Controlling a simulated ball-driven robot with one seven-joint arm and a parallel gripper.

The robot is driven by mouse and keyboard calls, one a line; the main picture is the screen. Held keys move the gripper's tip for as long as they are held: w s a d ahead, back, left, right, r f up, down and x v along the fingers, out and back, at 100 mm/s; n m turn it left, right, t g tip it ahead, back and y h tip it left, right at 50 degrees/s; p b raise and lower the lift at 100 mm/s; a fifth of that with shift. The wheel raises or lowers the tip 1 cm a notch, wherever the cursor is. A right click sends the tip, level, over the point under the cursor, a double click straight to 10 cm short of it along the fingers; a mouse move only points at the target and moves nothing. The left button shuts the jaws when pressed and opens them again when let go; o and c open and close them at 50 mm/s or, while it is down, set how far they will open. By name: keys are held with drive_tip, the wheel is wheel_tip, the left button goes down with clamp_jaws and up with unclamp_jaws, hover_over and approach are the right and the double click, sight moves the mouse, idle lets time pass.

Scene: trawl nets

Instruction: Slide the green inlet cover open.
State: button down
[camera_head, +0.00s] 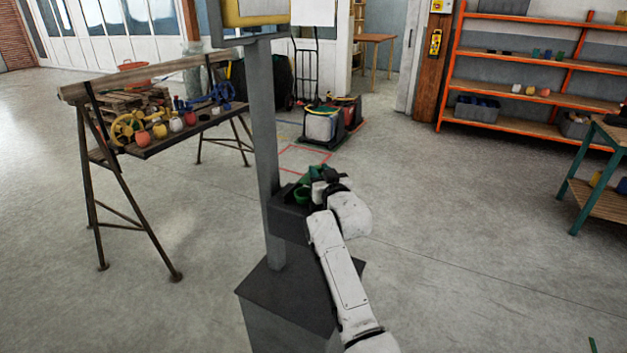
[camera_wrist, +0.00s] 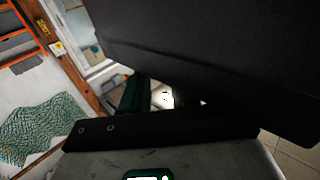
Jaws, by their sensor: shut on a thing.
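The green inlet cover (camera_head: 313,173) shows at the top of a dark box (camera_head: 288,222) fixed to a grey post. A round green opening (camera_head: 301,195) shows at the box's left, beside the cover. My gripper (camera_head: 322,178) is at the cover, shut on it, with my white arm reaching in from the lower right. In the wrist view, a dark green piece (camera_wrist: 134,92) shows between large dark surfaces. The exact grip is hidden by my wrist and these dark surfaces.
The grey post (camera_head: 264,120) rises from a dark pedestal (camera_head: 285,295). A trestle table (camera_head: 190,133) with several floats stands left.

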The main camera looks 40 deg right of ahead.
drive_tip(key=shift+w+d, duration=0.15)
drive_tip(key=shift+d, duration=0.2)
drive_tip(key=c, duration=0.9)
unclamp_jaws()
drive_tip(key=shift+d, duration=0.15)
drive_tip(key=v, duration=1)
drive_tip(key=shift+s+b, duration=0.35)
drive_tip(key=shift+b, duration=0.05)
